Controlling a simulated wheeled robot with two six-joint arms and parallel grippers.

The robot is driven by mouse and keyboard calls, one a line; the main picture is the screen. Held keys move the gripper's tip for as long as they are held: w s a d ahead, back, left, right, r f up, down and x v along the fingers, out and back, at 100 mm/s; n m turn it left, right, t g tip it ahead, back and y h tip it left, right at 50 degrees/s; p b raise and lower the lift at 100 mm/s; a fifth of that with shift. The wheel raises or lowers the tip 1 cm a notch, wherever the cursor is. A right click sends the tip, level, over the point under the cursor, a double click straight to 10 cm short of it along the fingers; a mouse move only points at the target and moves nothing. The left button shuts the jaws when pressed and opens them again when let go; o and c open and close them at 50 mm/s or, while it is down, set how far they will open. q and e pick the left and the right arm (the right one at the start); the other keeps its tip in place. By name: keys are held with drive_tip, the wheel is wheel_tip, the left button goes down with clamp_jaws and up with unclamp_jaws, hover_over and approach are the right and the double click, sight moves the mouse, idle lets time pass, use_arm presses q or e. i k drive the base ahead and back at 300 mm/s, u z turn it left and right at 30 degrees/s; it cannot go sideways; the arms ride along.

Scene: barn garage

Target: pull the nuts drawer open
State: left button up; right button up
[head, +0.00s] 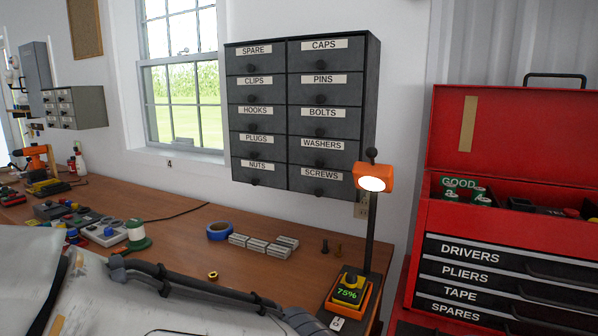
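The nuts drawer (257,174) is the bottom drawer of the left column in a dark grey wall cabinet (373,90). It has a white NUTS label and a small dark round knob (256,182) below the label. Its front looks flush with the plugs drawer (257,146) above it and the screws drawer (321,181) to its right, so it appears shut. Neither of my grippers shows in the head view.
An orange lamp (373,177) stands close to the cabinet's lower right. A red tool chest (510,140) is at right.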

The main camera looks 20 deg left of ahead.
sight(255, 173)
drive_tip(key=k, duration=1.15)
drive_tip(key=u, duration=1.3)
drive_tip(key=i, duration=1.45)
drive_tip(key=z, duration=0.65)
drive_tip(key=i, duration=0.35)
drive_tip(key=z, duration=0.4)
